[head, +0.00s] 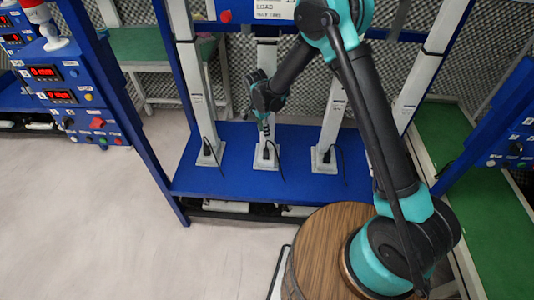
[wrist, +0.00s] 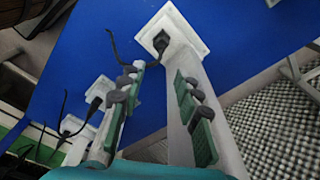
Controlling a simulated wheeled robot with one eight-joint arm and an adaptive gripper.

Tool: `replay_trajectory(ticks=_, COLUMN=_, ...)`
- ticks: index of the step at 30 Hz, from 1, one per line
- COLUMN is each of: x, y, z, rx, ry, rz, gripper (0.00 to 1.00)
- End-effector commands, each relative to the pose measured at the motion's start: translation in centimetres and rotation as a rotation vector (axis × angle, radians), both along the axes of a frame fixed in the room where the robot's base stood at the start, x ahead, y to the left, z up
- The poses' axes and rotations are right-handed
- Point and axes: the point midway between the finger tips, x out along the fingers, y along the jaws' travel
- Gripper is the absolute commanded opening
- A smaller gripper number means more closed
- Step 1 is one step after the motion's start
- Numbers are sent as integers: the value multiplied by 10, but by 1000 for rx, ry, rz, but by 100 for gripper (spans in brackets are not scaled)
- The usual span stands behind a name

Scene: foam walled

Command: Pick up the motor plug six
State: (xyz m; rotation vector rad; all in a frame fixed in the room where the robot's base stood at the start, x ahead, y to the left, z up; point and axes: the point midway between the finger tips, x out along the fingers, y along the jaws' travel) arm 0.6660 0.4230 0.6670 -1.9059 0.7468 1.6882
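Several black motor plugs sit in white bases on a blue shelf. In the head view they are the left plug (head: 206,149), the middle plug (head: 266,152) and the right plug (head: 327,155). No number shows on them, so I cannot tell which is six. My gripper (head: 266,132) hangs just above the middle plug, in front of its white column. In the wrist view my gripper (wrist: 158,82) has its green fingers with grey pads spread apart and nothing between them. One black plug (wrist: 160,42) lies beyond the fingertips, its cable curving left.
White columns (head: 200,95) rise from the blue shelf (head: 230,180). More plugs (wrist: 98,97) stand to the left in the wrist view. Blue posts (head: 160,150) frame the rack. A round wooden top (head: 320,245) is below my arm. Open floor (head: 90,220) lies at left.

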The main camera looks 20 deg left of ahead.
Motion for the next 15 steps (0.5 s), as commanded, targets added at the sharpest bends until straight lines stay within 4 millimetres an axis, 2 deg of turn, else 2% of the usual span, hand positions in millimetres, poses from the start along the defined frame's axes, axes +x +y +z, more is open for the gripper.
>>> replay_trajectory(ticks=1, x=1, y=-1, z=-11, rx=0, ry=0, rz=-1, gripper=33)
replay_trajectory(ticks=6, x=4, y=-3, z=-38, rx=0, ry=0, rz=0, gripper=33)
replay_trajectory(ticks=15, x=6, y=-5, z=-59, rx=0, ry=0, rz=0, gripper=33)
